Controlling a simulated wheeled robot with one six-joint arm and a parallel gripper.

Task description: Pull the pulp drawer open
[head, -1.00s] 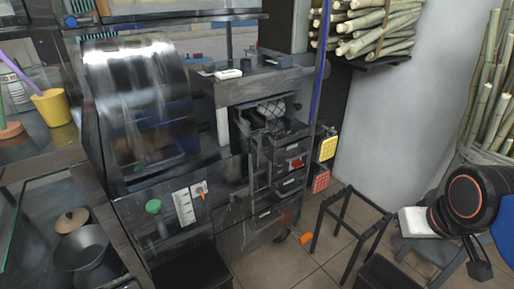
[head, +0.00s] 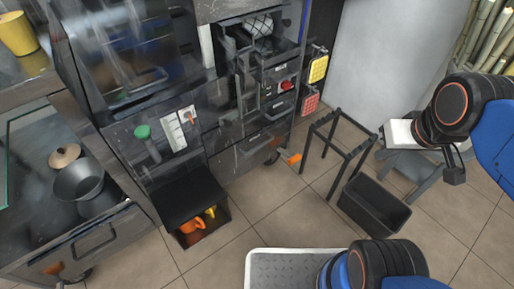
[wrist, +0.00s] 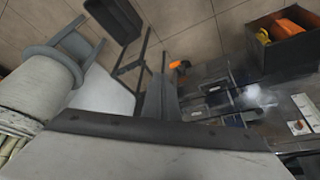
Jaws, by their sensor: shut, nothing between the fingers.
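The dark metal sugarcane press cabinet (head: 215,125) stands left of centre in the head view. Small drawer fronts with pale handles are stacked on its right part, and a wider drawer front (head: 252,148) lies low beneath them. I cannot tell for certain which one is the pulp drawer; all the fronts look closed. In the wrist view the drawer fronts (wrist: 212,97) show right of centre. My gripper (wrist: 160,98) is shut and empty, apart from the cabinet. In the head view my arm is at the right edge, and the fingers cannot be made out clearly.
A black frame stand (head: 335,150) and a black bin (head: 374,207) stand on the tiled floor right of the cabinet. A grey stool (head: 412,165) is beyond. An open black box (head: 205,222) with orange and yellow things sits at the cabinet's foot.

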